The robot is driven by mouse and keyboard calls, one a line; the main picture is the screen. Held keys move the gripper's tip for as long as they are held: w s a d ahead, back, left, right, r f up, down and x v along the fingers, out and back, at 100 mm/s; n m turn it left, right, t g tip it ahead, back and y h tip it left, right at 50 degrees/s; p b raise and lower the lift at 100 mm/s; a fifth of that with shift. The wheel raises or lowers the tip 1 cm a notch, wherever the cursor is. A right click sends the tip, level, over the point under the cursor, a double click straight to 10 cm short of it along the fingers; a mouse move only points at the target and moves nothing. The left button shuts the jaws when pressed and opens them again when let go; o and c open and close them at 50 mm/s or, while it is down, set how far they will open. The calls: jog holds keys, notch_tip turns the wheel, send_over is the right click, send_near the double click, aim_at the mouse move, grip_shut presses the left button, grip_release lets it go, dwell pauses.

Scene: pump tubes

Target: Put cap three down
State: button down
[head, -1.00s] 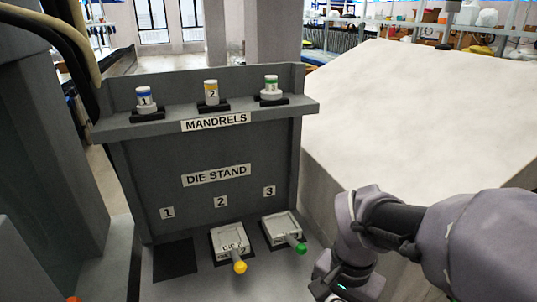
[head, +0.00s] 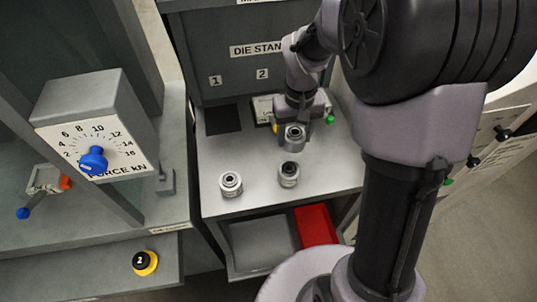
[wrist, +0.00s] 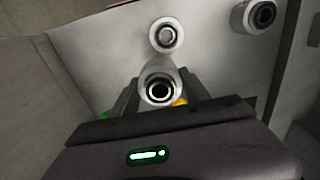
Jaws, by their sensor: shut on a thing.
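My gripper (head: 294,124) points down over the grey bench and is shut on a metal cap (head: 293,138), a short ringed cylinder with a dark round opening. In the wrist view the held cap (wrist: 160,88) sits between the fingers. I cannot tell whether its underside touches the bench, and no number shows on it. Two similar caps stand upright on the bench: one at the left front (head: 230,184), and one with a darker top (head: 289,173) just in front of the held cap. Both also show in the wrist view.
The die stand (head: 240,75) rises behind, with a dark empty square (head: 223,119) below label 1. My gripper partly hides the dies there. A red bin (head: 316,226) lies below the bench's front. A force dial (head: 92,160) stands at left.

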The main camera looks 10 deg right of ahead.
jog(key=f+b, duration=0.1)
jog(key=f, duration=0.1)
jog(key=f+b, duration=0.1)
jog(key=f, duration=0.2)
jog(key=f+b, duration=0.1)
jog(key=f, duration=0.2)
jog(key=shift+w+d, duration=0.1)
jog(key=shift+d, duration=0.25)
jog(key=shift+f, duration=0.15)
jog(key=c, duration=0.5)
grip_release()
